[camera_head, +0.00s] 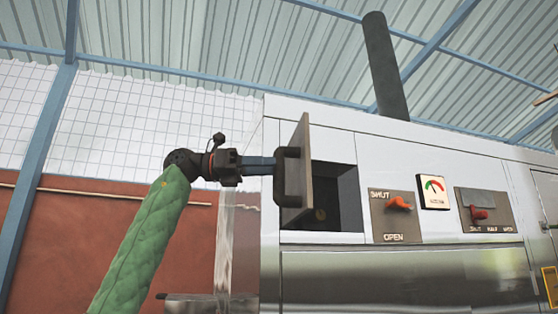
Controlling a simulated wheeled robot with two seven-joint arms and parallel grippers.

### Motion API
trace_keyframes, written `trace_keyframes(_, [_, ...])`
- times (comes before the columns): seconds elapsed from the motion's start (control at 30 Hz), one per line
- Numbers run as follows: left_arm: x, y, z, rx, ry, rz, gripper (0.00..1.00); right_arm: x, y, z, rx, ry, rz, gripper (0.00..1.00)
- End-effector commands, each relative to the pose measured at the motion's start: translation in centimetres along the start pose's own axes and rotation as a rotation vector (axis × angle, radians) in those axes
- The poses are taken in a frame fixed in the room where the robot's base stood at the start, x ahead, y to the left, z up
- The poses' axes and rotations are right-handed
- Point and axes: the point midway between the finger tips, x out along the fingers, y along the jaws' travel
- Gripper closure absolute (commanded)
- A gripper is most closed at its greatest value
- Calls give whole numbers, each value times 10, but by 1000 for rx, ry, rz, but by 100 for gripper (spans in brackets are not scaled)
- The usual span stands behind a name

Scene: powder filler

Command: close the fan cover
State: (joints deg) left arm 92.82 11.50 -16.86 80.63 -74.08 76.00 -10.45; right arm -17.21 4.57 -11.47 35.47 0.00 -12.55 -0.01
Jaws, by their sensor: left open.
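The fan cover (301,176) is a flat grey plate on the front of the white machine. It stands swung outward at the left edge of a dark square opening (340,197). A dark handle-like block (287,177) shows on its left face. My left arm, in a green sleeve, comes up from the lower left. My left gripper (276,167) is open, with its fingers at the outer face of the cover, by the block. Whether they touch it I cannot tell. My right gripper is not in view.
Right of the opening are an orange lever (398,203) marked SHUT and OPEN, a round gauge (433,191) and a red lever (480,213). A dark pipe (385,65) rises from the machine (420,150). A clear falling stream or tube (224,245) is below the gripper.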

Motion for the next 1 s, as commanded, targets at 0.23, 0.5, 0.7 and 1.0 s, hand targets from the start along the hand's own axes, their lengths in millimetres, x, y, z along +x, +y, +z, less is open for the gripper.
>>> trace_keyframes(0.23, [28,0,2,-1,-1,-1,55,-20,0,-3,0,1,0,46])
trace_keyframes(0.5, [36,0,0,0,-1,1,55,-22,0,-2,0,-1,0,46])
trace_keyframes(0.7, [35,0,-1,-1,-2,0,65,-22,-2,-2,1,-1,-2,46])
trace_keyframes(1.0, [35,0,0,0,-3,1,100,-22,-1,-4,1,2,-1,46])
